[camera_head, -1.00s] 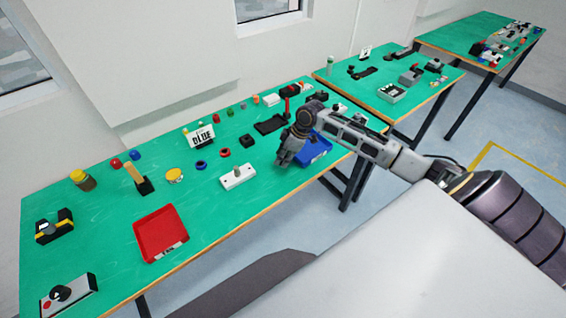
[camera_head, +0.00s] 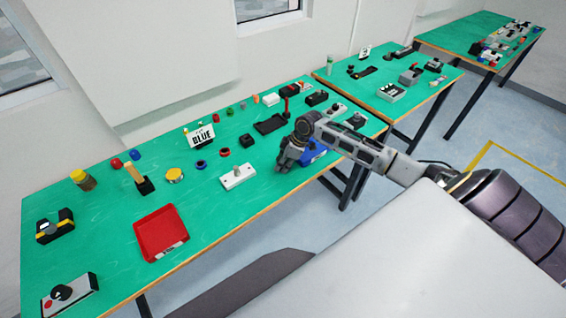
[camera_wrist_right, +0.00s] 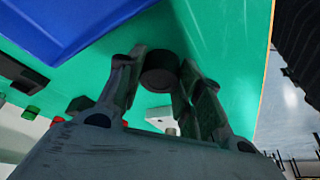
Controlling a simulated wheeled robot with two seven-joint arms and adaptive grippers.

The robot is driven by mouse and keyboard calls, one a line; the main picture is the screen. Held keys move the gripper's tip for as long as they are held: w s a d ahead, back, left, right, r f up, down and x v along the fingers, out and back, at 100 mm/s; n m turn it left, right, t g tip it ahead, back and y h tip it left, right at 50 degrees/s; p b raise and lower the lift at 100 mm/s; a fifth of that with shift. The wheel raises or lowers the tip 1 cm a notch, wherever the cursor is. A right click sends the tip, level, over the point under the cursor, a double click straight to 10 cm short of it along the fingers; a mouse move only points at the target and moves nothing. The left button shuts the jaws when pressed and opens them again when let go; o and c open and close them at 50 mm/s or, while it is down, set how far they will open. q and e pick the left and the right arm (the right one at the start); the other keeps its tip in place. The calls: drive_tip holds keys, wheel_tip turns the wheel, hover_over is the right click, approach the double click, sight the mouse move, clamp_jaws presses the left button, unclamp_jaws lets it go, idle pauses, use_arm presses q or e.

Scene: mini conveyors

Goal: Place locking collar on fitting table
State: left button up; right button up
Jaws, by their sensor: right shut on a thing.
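My right gripper (camera_head: 287,161) is low over the front part of the long green table (camera_head: 100,215), just left of the blue tray (camera_head: 317,153). In the right wrist view, the right gripper (camera_wrist_right: 161,80) is shut on a dark round piece (camera_wrist_right: 160,70), which I take as the locking collar. The fingers hide its sides, and I cannot tell whether it touches the green surface. In the head view the gripper hides it. A white block with a post (camera_head: 238,176) stands to the left of the gripper. My left gripper is not in view.
A second green table (camera_head: 425,75) stands beyond. Bare surface lies between the white block and the gripper.

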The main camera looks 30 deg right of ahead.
drive_tip(key=o, duration=1)
drive_tip(key=shift+f, duration=0.1)
drive_tip(key=shift+b+v, duration=0.35)
drive_tip(key=shift+v, duration=5.8)
